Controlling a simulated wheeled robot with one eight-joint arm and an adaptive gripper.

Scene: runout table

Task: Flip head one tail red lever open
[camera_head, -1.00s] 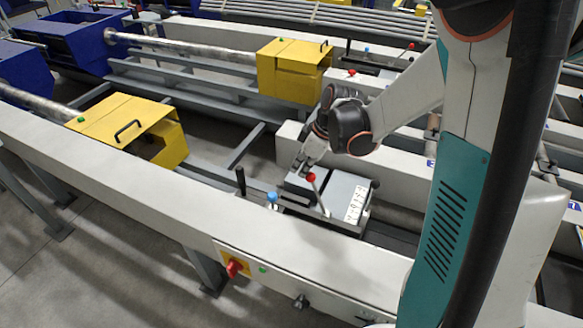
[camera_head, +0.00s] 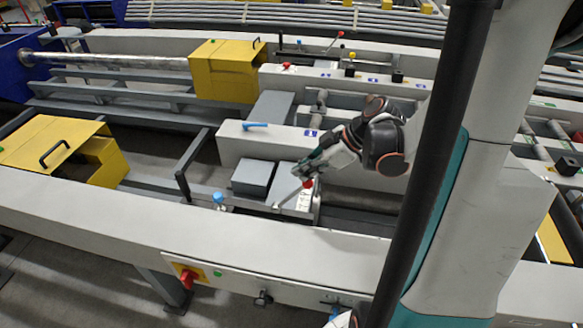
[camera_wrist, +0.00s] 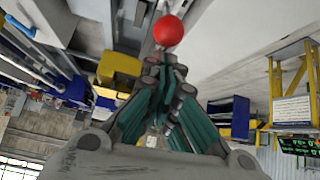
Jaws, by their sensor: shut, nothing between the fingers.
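The red lever is a thin rod with a red ball knob (camera_head: 308,184), on the grey head unit in the near row. In the head view its rod (camera_head: 290,196) leans with the ball to the upper right. My gripper (camera_head: 301,176) is shut and empty, right at the knob. In the wrist view the red ball (camera_wrist: 168,31) is just beyond and above the shut fingertips (camera_wrist: 165,64), not between them. I cannot tell whether they touch. The rod is hidden in the wrist view.
A blue-topped knob (camera_head: 219,198) stands left of the lever, near a grey box (camera_head: 252,178). A blue handle (camera_head: 255,125) lies on the white beam behind. Yellow covers (camera_head: 58,145) are at left. A red switch (camera_head: 187,278) is on the front beam.

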